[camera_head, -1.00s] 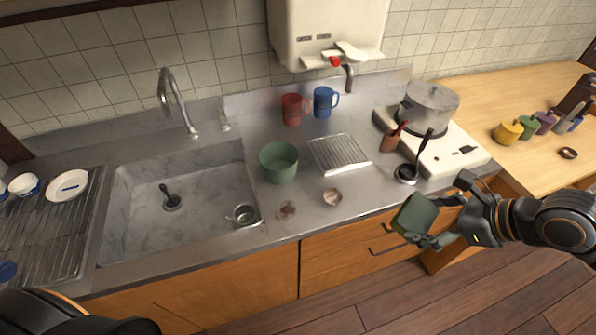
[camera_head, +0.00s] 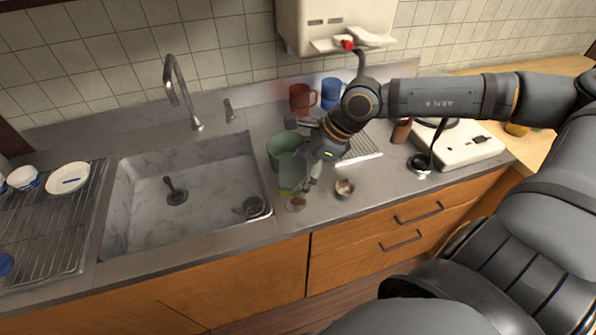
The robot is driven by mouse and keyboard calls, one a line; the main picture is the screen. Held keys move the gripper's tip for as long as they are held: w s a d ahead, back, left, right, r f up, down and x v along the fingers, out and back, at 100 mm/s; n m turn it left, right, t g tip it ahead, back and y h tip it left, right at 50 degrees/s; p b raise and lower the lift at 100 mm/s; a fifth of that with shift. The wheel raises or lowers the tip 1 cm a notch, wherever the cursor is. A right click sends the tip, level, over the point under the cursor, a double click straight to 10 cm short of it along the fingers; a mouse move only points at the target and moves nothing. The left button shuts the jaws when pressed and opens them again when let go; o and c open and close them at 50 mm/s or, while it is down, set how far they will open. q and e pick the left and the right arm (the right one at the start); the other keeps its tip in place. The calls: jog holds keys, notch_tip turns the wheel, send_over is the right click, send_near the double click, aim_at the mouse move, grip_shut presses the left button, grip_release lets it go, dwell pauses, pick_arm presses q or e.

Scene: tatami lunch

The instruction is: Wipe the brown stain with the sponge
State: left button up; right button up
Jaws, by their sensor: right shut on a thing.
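The brown stain (camera_head: 296,204) is a small reddish-brown patch on the steel counter, just right of the sink's front corner. My right gripper (camera_head: 306,168) is shut on the sponge (camera_head: 292,174), a flat grey-green block with a yellowish lower edge. It holds the sponge tilted, just above and behind the stain. I cannot tell whether the sponge touches the counter. The gripper hides part of the sponge. My left gripper is not in view.
A green pot (camera_head: 281,146) stands close behind the sponge, partly hidden. A small round dish (camera_head: 344,187) sits right of the stain. The sink (camera_head: 128,225) with a cup (camera_head: 251,207) is on the left. A red mug (camera_head: 301,98) and blue mug (camera_head: 331,92) stand behind.

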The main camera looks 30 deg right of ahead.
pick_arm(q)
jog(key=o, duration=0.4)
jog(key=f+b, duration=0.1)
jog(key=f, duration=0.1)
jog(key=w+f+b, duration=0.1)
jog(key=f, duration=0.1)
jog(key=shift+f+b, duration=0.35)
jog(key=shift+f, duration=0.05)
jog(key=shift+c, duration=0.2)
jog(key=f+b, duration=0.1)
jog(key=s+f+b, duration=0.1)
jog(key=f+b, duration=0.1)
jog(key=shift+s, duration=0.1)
pick_arm(e)
jog(key=w+d+f+h, duration=0.1)
jog(key=d+f, duration=0.3)
jog(key=f, duration=0.2)
jog(key=shift+w+d+m+g, duration=0.3)
jog(key=shift+w+d, duration=0.05)
jog(key=shift+w, duration=0.05)
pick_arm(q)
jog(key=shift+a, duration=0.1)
